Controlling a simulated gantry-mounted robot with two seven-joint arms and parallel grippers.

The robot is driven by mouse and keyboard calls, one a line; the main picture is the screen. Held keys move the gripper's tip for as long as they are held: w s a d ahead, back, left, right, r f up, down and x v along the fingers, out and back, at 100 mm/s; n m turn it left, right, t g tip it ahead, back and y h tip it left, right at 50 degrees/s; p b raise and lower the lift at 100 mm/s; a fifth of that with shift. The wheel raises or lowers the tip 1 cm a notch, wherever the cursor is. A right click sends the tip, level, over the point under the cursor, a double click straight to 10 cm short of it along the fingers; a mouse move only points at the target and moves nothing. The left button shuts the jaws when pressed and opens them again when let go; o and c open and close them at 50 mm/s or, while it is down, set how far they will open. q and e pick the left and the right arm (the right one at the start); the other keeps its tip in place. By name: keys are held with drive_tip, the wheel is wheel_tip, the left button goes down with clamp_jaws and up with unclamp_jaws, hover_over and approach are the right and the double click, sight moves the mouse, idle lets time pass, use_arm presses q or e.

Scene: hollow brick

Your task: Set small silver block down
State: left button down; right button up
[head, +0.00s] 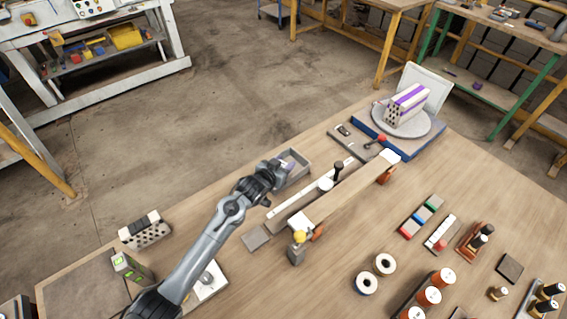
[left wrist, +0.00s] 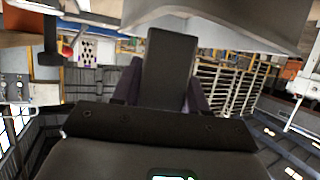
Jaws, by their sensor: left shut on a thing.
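The block looks dark grey there. In the head view the gripper mostly hides it. I cannot tell whether the block touches the tray. My right gripper is in neither view.
A long beam fixture (head: 345,190) with upright knobs lies just right of the tray. A turntable (head: 412,122) bearing a perforated brick (head: 405,103) stands at the back. Spools (head: 366,282) sit at the front right. Another holed brick (head: 146,230) is at the left.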

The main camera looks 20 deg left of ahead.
use_arm(q)
drive_tip(key=c, duration=0.6)
unclamp_jaws()
drive_tip(key=shift+r, duration=0.1)
